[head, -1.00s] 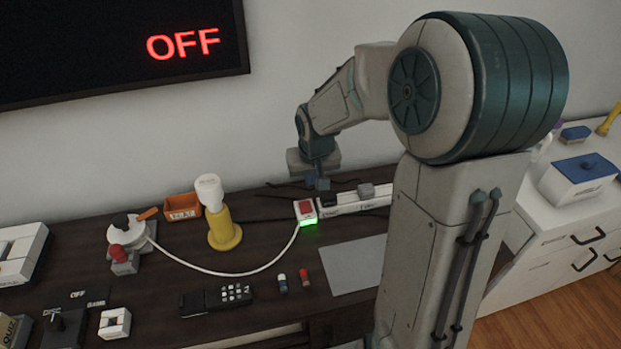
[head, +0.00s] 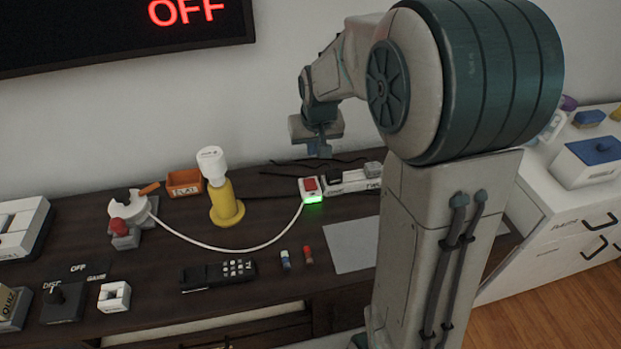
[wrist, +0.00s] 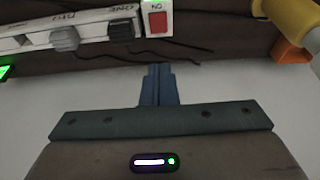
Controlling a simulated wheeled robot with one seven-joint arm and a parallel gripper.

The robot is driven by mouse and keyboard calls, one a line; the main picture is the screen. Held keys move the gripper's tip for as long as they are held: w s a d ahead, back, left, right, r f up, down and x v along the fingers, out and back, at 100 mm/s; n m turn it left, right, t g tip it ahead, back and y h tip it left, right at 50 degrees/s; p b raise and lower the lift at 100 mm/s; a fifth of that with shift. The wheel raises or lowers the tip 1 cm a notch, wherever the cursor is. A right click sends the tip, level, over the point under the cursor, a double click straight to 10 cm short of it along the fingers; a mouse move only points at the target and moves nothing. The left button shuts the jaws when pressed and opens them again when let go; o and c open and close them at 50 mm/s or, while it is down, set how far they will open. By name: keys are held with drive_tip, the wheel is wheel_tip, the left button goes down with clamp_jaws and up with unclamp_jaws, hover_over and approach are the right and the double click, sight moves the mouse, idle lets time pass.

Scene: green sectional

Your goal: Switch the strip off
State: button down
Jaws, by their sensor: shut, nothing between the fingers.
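The white power strip (head: 347,187) lies at the back of the dark table, partly hidden behind my arm. Its red switch (head: 310,185) is at the left end, with a green light glowing below it. In the wrist view the strip (wrist: 88,36) runs along the top left, with the red switch (wrist: 158,22) marked ON and a grey plug (wrist: 64,39) and a black plug (wrist: 121,31) in line. My gripper (head: 323,150) is shut and empty, above and behind the switch end. Its closed fingers (wrist: 158,84) show apart from the strip in the wrist view.
A white lamp on a yellow base (head: 226,208) and an orange bin (head: 184,183) stand left of the strip. A white cord (head: 250,246) curves across the table. A black remote (head: 218,274) lies in front. A screen (head: 120,30) reading OFF hangs on the wall.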

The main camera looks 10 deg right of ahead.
idle(0.4)
approach(309, 180)
drive_tip(key=x, duration=0.5)
drive_tip(key=shift+w, duration=0.1)
drive_tip(key=shift+x, duration=0.75)
